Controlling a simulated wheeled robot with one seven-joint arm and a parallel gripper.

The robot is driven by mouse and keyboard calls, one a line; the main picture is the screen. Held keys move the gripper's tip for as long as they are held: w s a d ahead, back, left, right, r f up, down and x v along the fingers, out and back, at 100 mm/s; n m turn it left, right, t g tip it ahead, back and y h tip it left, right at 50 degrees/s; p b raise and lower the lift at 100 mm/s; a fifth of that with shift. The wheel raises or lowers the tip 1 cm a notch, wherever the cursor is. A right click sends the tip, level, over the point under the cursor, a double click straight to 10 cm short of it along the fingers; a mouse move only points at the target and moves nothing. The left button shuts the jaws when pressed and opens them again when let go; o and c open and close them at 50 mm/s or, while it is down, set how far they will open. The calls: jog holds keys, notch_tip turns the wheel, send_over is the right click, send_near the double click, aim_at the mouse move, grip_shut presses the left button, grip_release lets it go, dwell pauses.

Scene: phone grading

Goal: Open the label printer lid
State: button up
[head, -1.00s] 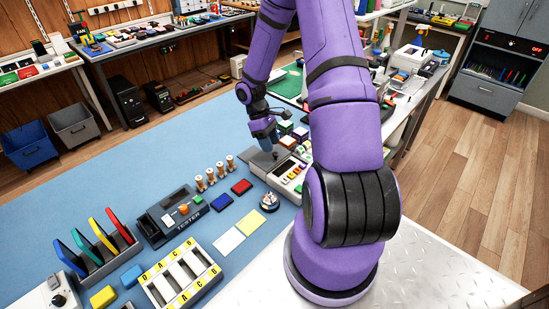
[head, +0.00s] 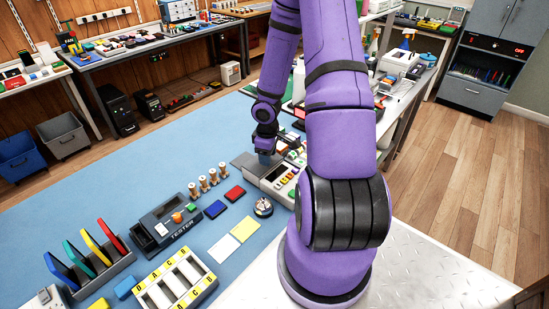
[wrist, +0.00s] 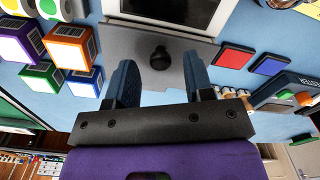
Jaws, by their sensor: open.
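The label printer (head: 283,191) is a grey box with coloured buttons, standing on the blue mat in the head view. In the wrist view its flat grey lid (wrist: 130,40) is seen close up, with a round black knob (wrist: 159,58) on it. The lid looks shut. My gripper (head: 264,157) is just above the printer's far-left part. In the wrist view its two blue-grey fingers are open (wrist: 159,64), one on each side of the knob. I cannot tell whether they touch it. My arm hides the printer's right side in the head view.
A tester (head: 168,222), wooden spools (head: 203,183), a red pad (head: 235,193) and a blue pad (head: 215,209) lie left of the printer. In the wrist view, coloured boxes (wrist: 68,48) stand at the left.

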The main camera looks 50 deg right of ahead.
notch_tip(320, 180, up, 10)
jog(key=s+f+m+g, duration=0.1)
jog(key=f+g, duration=0.1)
jog(key=g, duration=0.1)
jog(key=s+a+f+m+g, duration=0.1)
jog(key=s+f+g, duration=0.1)
jog(key=g, duration=0.1)
jog(key=s+a+f+m+g, duration=0.1)
jog(key=s+f+g, duration=0.1)
jog(key=g, duration=0.1)
jog(key=shift+s+f+g, duration=0.15)
jog(key=shift+s+g, duration=0.05)
jog(key=shift+g, duration=0.1)
jog(key=shift+s+a+m+g, duration=0.25)
jog(key=shift+m+g, duration=0.25)
jog(key=shift+g, duration=0.2)
jog(key=shift+s+a+r+m+g, duration=0.15)
jog(key=shift+a+m+g, duration=0.1)
jog(key=shift+g, duration=0.3)
jog(key=shift+w+a+r+m+g, duration=0.1)
jog(key=shift+m+g, duration=0.2)
jog(key=shift+g, duration=0.3)
jog(key=shift+s+a+r+m+g, duration=0.15)
jog(key=shift+a+m+g, duration=0.1)
jog(key=shift+g, duration=0.3)
jog(key=shift+w, duration=0.1)
